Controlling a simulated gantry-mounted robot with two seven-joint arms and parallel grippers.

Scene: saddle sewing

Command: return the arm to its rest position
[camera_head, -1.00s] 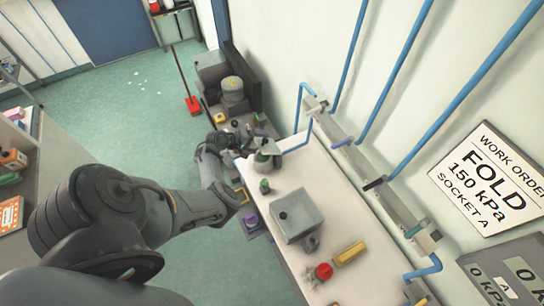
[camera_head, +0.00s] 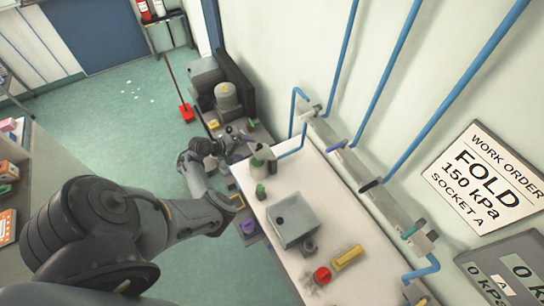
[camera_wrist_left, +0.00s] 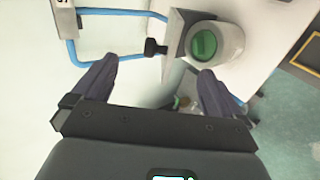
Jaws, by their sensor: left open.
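My left arm (camera_head: 130,225) reaches in from the lower left of the head view. It bends up at the near side of the white bench (camera_head: 345,235). My left gripper (camera_head: 240,141) is small there, near the bench's far end. In the left wrist view its two dark fingers (camera_wrist_left: 155,88) stand wide apart with nothing held between them. A pale round thing with a green top (camera_wrist_left: 204,43) lies just beyond the fingers, beside a grey plate. My right gripper is in neither view.
On the bench are a grey box (camera_head: 294,218), a red knob (camera_head: 322,275), a yellow block (camera_head: 347,257) and a small green-topped item (camera_head: 260,191). Blue pipes (camera_head: 342,65) run along the wall at the right. Green floor (camera_head: 110,120) is open at the left.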

